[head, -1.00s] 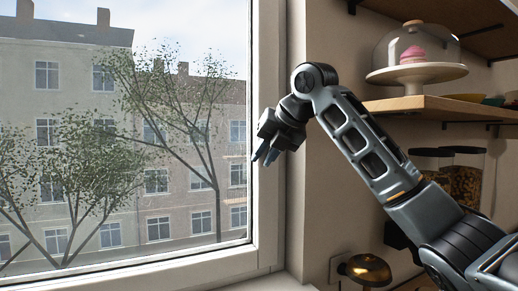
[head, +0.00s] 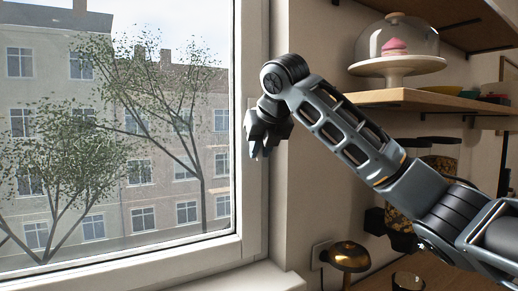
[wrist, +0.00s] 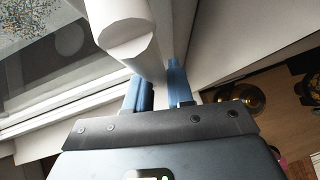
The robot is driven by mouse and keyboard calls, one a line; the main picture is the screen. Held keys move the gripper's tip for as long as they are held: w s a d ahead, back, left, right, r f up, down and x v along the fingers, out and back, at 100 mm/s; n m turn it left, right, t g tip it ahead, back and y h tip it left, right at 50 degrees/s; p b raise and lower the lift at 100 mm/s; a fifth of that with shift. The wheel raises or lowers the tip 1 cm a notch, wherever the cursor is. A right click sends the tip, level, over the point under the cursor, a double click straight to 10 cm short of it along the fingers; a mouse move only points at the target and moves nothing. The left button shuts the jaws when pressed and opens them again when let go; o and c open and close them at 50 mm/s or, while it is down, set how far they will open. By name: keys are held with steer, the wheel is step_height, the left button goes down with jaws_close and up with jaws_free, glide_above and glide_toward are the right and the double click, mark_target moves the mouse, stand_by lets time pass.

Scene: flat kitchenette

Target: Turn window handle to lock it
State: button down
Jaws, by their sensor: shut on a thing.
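The white window handle (wrist: 125,32) shows large at the top of the wrist view, its blunt faceted end towards the camera. My gripper (wrist: 156,78) has its two blue fingers close together just beyond that end. The handle covers part of the left finger, and a white part shows between the fingers. In the head view my gripper (head: 258,152) is at the right side of the white window frame (head: 250,205), fingers pointing down. There my gripper and arm hide most of the handle, so its angle is hard to tell. The window looks closed.
Right of the window is a wall corner with wooden shelves (head: 425,98) bearing a glass-domed cake stand (head: 397,45). A brass bell-shaped thing (head: 350,256) is below my arm, near jars (head: 437,160). The space in front of the glass is clear.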

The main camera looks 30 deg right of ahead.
steer(key=shift+s+d+f, duration=0.1)
steer(key=shift+d+f, duration=0.05)
steer(key=shift+f, duration=0.1)
steer(key=c, duration=1.1)
jaws_free()
steer(key=shift+r, duration=0.15)
steer(key=b+v, duration=0.1)
steer(key=v, duration=0.6)
steer(key=shift+s+r, duration=0.25)
